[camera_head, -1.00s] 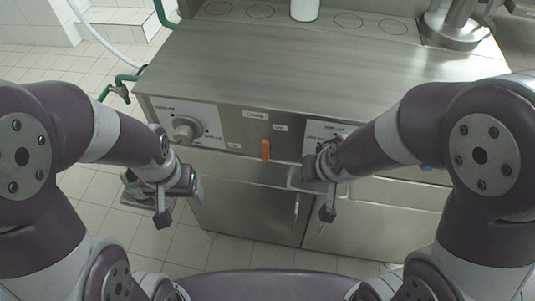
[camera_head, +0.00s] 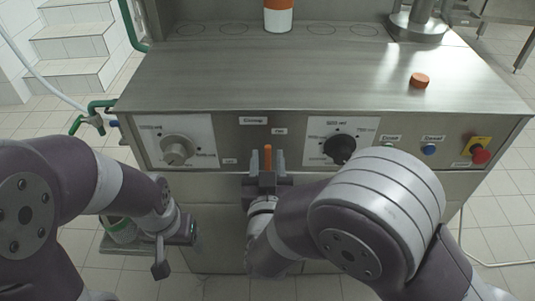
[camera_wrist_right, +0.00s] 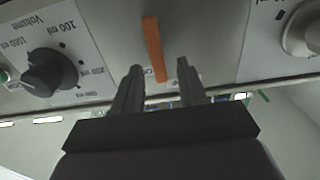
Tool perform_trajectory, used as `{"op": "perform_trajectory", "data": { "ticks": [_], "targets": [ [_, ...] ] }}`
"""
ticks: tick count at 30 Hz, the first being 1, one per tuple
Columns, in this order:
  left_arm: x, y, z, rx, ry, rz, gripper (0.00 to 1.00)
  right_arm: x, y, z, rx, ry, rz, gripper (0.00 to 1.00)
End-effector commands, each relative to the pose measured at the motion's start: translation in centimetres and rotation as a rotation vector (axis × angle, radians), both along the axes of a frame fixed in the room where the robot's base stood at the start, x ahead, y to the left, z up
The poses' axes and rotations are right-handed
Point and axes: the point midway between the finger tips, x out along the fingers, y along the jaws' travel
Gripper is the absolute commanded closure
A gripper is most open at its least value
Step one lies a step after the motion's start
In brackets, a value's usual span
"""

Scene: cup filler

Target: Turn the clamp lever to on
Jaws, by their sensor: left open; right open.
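The clamp lever is an orange bar (camera_head: 268,157) on the front panel of the steel machine, below the small labels. It stands about upright in the head view. In the right wrist view the lever (camera_wrist_right: 153,49) shows just beyond the fingertips, slightly tilted, its lower end between them. My right gripper (camera_head: 268,160) is open, with one finger on each side of the lever; I cannot tell if either touches it. It also shows in the right wrist view (camera_wrist_right: 160,70). My left gripper (camera_head: 176,248) hangs open and empty at the left, low in front of the machine.
A grey knob (camera_head: 177,150) is left of the lever and a black knob (camera_head: 339,148) right of it. Buttons and a red emergency stop (camera_head: 480,156) sit further right. An orange cap (camera_head: 419,80) and a white-and-orange container (camera_head: 278,15) are on the machine top, otherwise largely clear.

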Motion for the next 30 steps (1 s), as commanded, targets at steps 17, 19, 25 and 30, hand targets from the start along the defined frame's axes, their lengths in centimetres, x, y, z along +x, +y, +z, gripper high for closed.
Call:
{"op": "perform_trajectory", "data": {
  "ticks": [17, 19, 25, 30],
  "targets": [
    [0.0, 0.0, -0.3, 0.000, 0.000, 0.000, 0.25, 2.9, 0.0, 0.0, 0.000, 0.001, 0.001, 0.75],
    [0.0, 0.0, -0.3, 0.000, 0.000, 0.000, 0.25, 2.9, 0.0, 0.0, 0.000, 0.001, 0.001, 0.98],
    [0.0, 0.0, -0.3, 0.000, 0.000, 0.000, 0.25, 2.9, 0.0, 0.0, -0.002, 0.001, 0.001, 1.00],
    [0.0, 0.0, 0.2, 0.000, 0.000, 0.000, 0.25, 2.9, 0.2, 0.2, -0.032, 0.002, 0.001, 1.00]
  ]
}}
